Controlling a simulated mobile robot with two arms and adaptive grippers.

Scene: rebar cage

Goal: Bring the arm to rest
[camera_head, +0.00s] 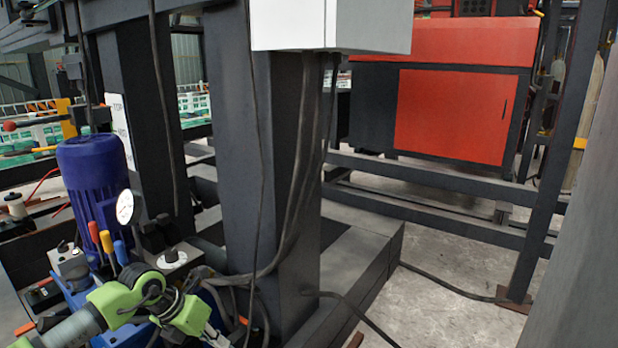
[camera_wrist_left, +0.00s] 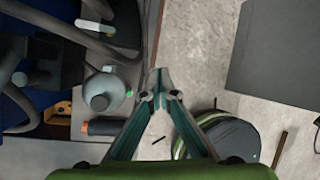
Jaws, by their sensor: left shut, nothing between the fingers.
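My left arm, green and grey, comes in at the lower left of the head view, in front of the blue motor (camera_head: 92,165) and its hydraulic unit. My left gripper (camera_head: 214,336) is at its end, partly cut off by the bottom edge. In the left wrist view my left gripper (camera_wrist_left: 160,82) has its fingertips together and nothing between them. It hangs over the pale floor beside the edge of a bench or machine base. My right gripper is not in view.
A dark steel column (camera_head: 255,170) with hanging cables stands just right of my arm. A red cabinet (camera_head: 450,115) stands behind dark rails (camera_head: 430,180). The concrete floor (camera_head: 450,255) on the right is mostly free, with a cable (camera_head: 450,287) across it. A round dark object (camera_wrist_left: 225,140) lies below my gripper.

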